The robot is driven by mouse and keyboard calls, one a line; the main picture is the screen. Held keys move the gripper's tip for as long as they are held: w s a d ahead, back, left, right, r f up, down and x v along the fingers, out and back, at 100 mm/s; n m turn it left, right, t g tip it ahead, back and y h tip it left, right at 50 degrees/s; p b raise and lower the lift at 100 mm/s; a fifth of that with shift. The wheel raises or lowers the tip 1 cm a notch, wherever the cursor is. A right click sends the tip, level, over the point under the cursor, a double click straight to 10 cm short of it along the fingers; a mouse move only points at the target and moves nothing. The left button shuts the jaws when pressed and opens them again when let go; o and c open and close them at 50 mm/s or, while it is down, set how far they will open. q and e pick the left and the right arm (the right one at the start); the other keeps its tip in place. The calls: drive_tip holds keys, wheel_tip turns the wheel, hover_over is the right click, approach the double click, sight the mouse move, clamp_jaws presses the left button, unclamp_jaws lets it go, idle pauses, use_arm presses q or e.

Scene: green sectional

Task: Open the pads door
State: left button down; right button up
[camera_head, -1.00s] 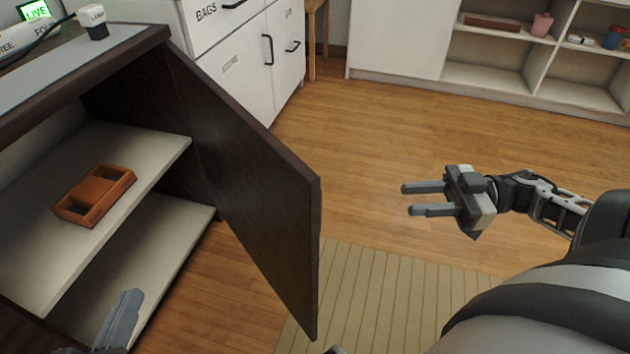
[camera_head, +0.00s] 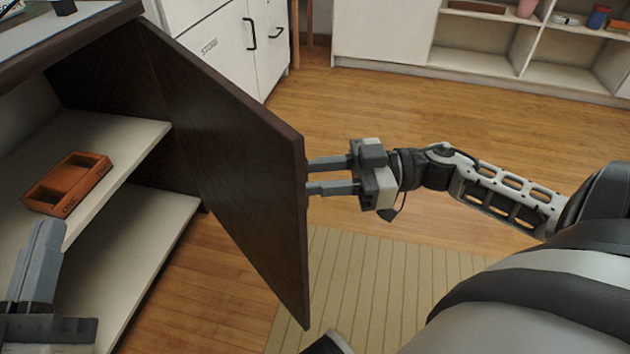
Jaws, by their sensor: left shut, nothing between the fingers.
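A dark brown cabinet door (camera_head: 225,160) stands swung partly open on the left; no PADS label shows on the side I see. My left gripper (camera_head: 45,235) is at the lower left, in front of the open cabinet shelves on the inner side of the door. Its fingers are together and hold nothing. My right gripper (camera_head: 310,176) comes in from the right, with its two fingers apart and nothing seen between them. Its fingertips reach the door's free edge from the outer side; I cannot tell whether they touch it. The door's outer face is hidden.
An orange-brown tray (camera_head: 66,183) lies on the cabinet's upper shelf (camera_head: 120,150). White cabinets (camera_head: 225,55) with dark handles stand behind, and low white shelves (camera_head: 480,50) at the back right. Wooden floor (camera_head: 420,110) and a striped mat (camera_head: 385,285) lie clear of objects.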

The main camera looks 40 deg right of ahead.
use_arm(q)
drive_tip(key=shift+r, duration=0.3)
use_arm(e)
drive_tip(key=shift+w+a, duration=0.15)
drive_tip(key=shift+a, duration=0.1)
